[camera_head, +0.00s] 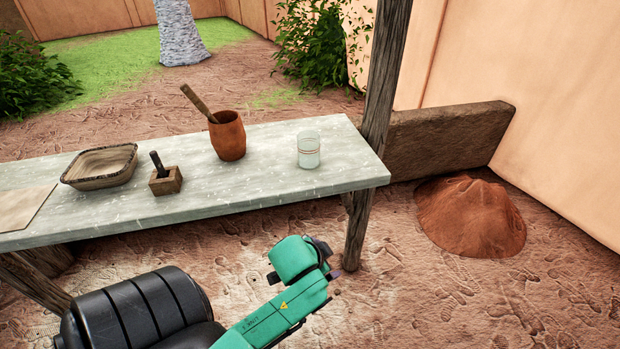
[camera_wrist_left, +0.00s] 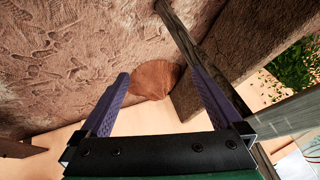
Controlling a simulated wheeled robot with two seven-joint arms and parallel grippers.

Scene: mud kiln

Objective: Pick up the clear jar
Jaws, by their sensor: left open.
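The clear jar (camera_head: 309,150) stands upright near the right end of the grey stone-like tabletop (camera_head: 250,185) in the head view. I cannot make it out for sure in the left wrist view. My left gripper (camera_head: 335,273) is low in front of the table, below the tabletop's front edge and well apart from the jar. Its wrist hides most of it in the head view. In the left wrist view my left gripper (camera_wrist_left: 160,73) has its two purple fingers spread, with nothing held between them. My right gripper is not in view.
A brown pot (camera_head: 228,137) with a stick, a small wooden block (camera_head: 166,182) with a dark handle and a shallow basin (camera_head: 100,167) stand left of the jar. A wooden post (camera_head: 383,80) rises by the table's right end. A clay mound (camera_head: 470,216) lies right.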

